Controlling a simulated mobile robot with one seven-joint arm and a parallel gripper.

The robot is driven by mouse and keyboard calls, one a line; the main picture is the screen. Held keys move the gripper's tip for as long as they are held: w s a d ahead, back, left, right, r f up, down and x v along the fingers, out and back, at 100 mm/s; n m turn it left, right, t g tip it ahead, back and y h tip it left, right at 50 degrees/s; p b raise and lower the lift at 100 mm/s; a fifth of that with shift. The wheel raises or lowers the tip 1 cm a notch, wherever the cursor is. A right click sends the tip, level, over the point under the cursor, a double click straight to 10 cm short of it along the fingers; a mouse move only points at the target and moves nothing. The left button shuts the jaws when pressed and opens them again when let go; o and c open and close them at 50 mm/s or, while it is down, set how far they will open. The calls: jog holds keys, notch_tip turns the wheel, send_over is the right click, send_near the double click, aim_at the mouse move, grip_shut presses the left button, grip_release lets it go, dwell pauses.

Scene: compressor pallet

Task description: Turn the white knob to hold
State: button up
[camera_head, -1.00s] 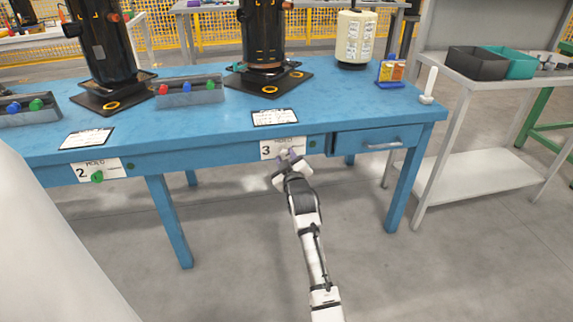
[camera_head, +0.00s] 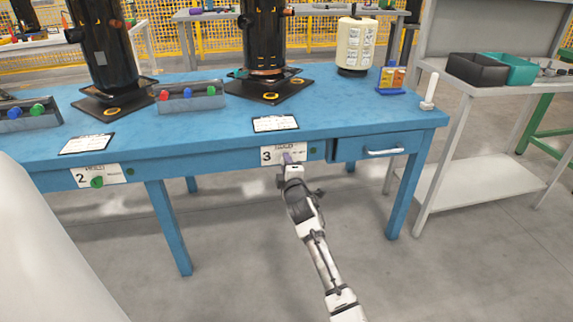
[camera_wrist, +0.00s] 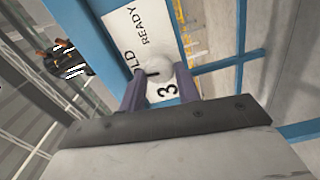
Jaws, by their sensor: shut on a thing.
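The white knob (camera_wrist: 160,80) sits on the label plate (camera_wrist: 146,30) in the wrist view. The plate shows "READY", a cut-off word ending in "OLD", and a 3. A short dark mark on the knob's left side is visible, but I cannot tell exactly which word it lines up with. My gripper (camera_wrist: 160,88) has its two purple fingers on either side of the knob, shut on it. In the head view my gripper (camera_head: 288,160) is at the plate marked 3 (camera_head: 268,155) on the blue table's front edge and hides the knob.
A drawer with a handle (camera_head: 383,152) is right of the plate. A green knob (camera_head: 97,182) sits at plate 2 on the left. The blue table (camera_head: 215,130) carries dark compressors, part trays and papers. The floor in front is clear.

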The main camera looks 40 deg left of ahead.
jog(key=shift+r+n, duration=0.1)
jog(key=shift+n, duration=0.5)
jog(key=o, duration=0.9)
jog(key=shift+o, duration=0.2)
jog(key=shift+s+d, duration=0.1)
